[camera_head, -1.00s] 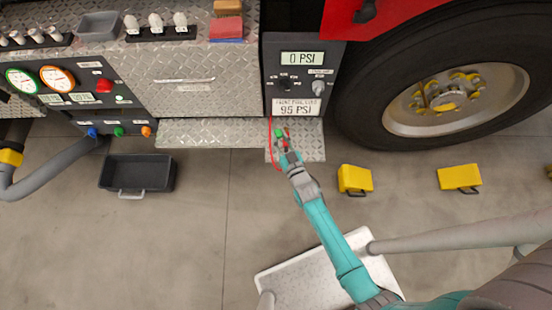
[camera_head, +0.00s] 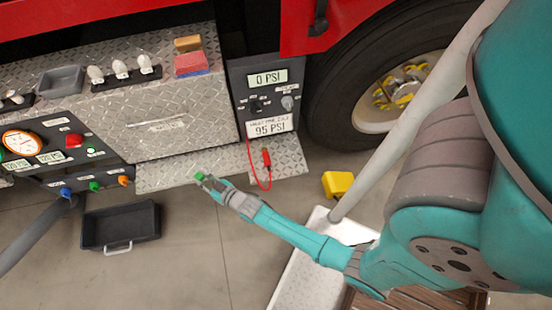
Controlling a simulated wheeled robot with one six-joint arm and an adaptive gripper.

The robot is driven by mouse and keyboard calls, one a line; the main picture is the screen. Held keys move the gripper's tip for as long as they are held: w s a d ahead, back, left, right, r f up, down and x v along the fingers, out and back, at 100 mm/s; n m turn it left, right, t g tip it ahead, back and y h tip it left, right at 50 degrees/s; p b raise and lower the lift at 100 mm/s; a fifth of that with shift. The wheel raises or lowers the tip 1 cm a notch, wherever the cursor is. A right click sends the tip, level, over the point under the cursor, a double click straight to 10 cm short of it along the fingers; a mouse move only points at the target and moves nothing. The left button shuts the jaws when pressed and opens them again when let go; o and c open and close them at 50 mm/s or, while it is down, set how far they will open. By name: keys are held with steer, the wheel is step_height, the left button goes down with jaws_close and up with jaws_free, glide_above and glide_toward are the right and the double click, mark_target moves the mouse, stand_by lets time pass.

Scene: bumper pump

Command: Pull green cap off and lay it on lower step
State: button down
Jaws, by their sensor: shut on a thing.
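My gripper (camera_head: 207,182) is shut on the small green cap (camera_head: 200,176). It holds the cap over the front edge of the long diamond-plate lower step (camera_head: 160,173). Whether the cap touches the step is hard to tell from this view.
The gauge panel (camera_head: 264,103) reads 0 PSI above and 95 PSI below. A black bin (camera_head: 120,229) and a yellow wheel chock (camera_head: 338,184) are on the floor. The large tire (camera_head: 335,105) stands at the right. The lower step's surface is bare left of my gripper.

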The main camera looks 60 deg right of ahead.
steer(key=s+d+f+m+g, duration=0.1)
steer(key=s+d+f+g, duration=0.2)
steer(key=d, duration=0.3)
steer(key=s+d+f+m+g+h, duration=0.1)
steer(key=s+d+f+m+g, duration=0.1)
steer(key=d, duration=0.5)
steer(key=s+d+f+m+g, duration=0.2)
steer(key=s+d+f+g, duration=0.1)
steer(key=s+d+g, duration=0.3)
steer(key=shift+s+d+f, duration=0.3)
steer(key=shift+f, duration=0.1)
steer(key=s+d+g, duration=0.1)
steer(key=s, duration=0.2)
steer(key=s+d+m+g+y, duration=0.1)
steer(key=s, duration=0.2)
steer(key=s+d+m+g, duration=0.1)
steer(key=s, duration=0.1)
steer(key=shift+s+d+f+g, duration=0.25)
steer(key=shift+s+f+g, duration=0.1)
steer(key=shift+s+g, duration=0.05)
steer(key=s+m+g+y, duration=0.2)
steer(key=s, duration=0.5)
glide_above(291, 158)
step_height(291, 158, down, 2)
steer(key=shift+w+d+f, duration=0.1)
steer(key=shift+w+d, duration=0.05)
steer(key=shift+f, duration=1.7)
